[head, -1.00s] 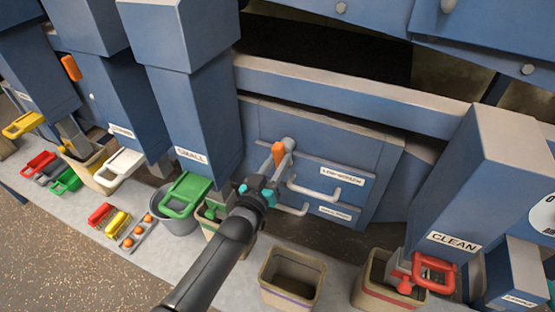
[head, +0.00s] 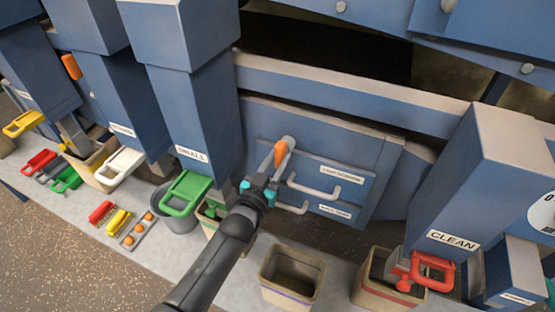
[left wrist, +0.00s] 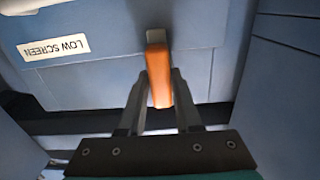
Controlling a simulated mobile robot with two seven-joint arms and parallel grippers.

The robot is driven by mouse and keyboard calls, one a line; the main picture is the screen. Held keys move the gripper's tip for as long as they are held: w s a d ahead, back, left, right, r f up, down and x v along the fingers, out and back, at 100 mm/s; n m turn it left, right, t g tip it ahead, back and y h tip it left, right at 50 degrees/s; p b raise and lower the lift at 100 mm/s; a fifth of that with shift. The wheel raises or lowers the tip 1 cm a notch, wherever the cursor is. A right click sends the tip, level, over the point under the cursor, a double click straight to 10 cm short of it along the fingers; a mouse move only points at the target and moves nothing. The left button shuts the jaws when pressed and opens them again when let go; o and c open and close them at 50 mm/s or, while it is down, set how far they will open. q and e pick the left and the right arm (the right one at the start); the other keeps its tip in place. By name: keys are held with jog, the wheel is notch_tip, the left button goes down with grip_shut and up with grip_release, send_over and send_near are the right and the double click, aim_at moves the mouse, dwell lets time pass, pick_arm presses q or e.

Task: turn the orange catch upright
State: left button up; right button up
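The orange catch (head: 281,153) sits on a grey round mount at the upper left of the blue drawer front, tilted a little with its top to the right in the head view. My left gripper (head: 270,172) reaches up to it from below. In the left wrist view the orange catch (left wrist: 160,80) lies between the two dark fingers of my left gripper (left wrist: 161,78), one on each side, and they look closed against it. The fingertips are partly hidden behind the catch in the head view. My right gripper is not in view.
Two drawers with grey handles (head: 315,188) are right beside the catch. A blue chute (head: 203,125) stands close on the left, with a green-handled gate (head: 186,193). Open buckets (head: 292,275) stand below on the grey ledge. A blue beam (head: 350,95) runs above.

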pick_arm(q)
jog(key=o, duration=0.4)
jog(key=shift+o, duration=0.2)
jog(key=p+v, duration=0.2)
jog(key=v, duration=1.3)
jog(key=s+a+f+n+g+y+b, duration=0.1)
jog(key=s+a+f+g+y, duration=0.3)
jog(key=f, duration=0.9)
jog(key=s+a+f+g+b, duration=0.1)
jog(key=s+a+f+g, duration=0.35)
jog(key=f, duration=0.75)
jog(key=s+a+f+g+y, duration=0.1)
jog(key=s+f+g, duration=0.1)
jog(key=s+f, duration=0.3)
jog(key=s+a+f+g+y+b, duration=0.1)
jog(key=s+f, duration=0.5)
jog(key=s, duration=0.7)
jog(key=s+a+f+n+g+b, duration=0.1)
jog(key=s+f+g, duration=0.3)
jog(key=s, duration=0.5)
jog(key=shift+s+a+f+y, duration=0.2)
jog(key=shift+a+f+y, duration=0.25)
jog(key=shift+f, duration=0.3)
